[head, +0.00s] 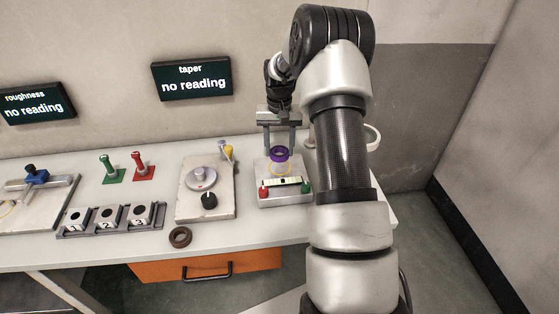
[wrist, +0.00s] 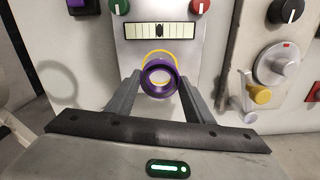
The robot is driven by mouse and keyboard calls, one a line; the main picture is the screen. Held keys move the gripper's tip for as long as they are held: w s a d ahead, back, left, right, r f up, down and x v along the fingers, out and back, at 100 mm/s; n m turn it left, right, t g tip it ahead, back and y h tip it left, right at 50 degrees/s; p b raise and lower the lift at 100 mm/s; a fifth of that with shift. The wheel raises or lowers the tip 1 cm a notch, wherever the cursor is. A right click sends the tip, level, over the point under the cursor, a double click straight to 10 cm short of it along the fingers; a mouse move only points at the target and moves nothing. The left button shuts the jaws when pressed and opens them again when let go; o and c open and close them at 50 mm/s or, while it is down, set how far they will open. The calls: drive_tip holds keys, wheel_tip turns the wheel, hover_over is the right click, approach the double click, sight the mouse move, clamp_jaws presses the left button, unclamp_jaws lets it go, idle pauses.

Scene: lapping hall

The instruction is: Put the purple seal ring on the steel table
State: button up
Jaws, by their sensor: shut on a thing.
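The purple seal ring (head: 279,158) is between the fingers of my gripper (head: 279,151), over a light grey gauge block (head: 262,178) with a yellow circle on its top. In the wrist view the purple ring (wrist: 145,82) sits between both fingertips, its open bore facing the camera. My gripper is shut on it. The ring overlaps the yellow circle (wrist: 159,54) in both views; I cannot tell whether it touches the block. The long pale grey table (head: 120,240) carries the block; I cannot tell from the picture whether it is steel.
Left of the block stands a plate with a round dial (head: 201,179) and black knob (head: 209,200). A brown ring (head: 180,237) lies near the table's front edge. Numbered blocks (head: 108,217) and green (head: 108,168) and red (head: 140,166) handled gauges stand further left. Bare table lies along the front.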

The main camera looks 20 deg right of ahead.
sight(279, 167)
drive_tip(key=shift+f, duration=2.4)
drive_tip(key=shift+f, duration=0.15)
drive_tip(key=o, duration=1.1)
drive_tip(key=shift+c, duration=0.2)
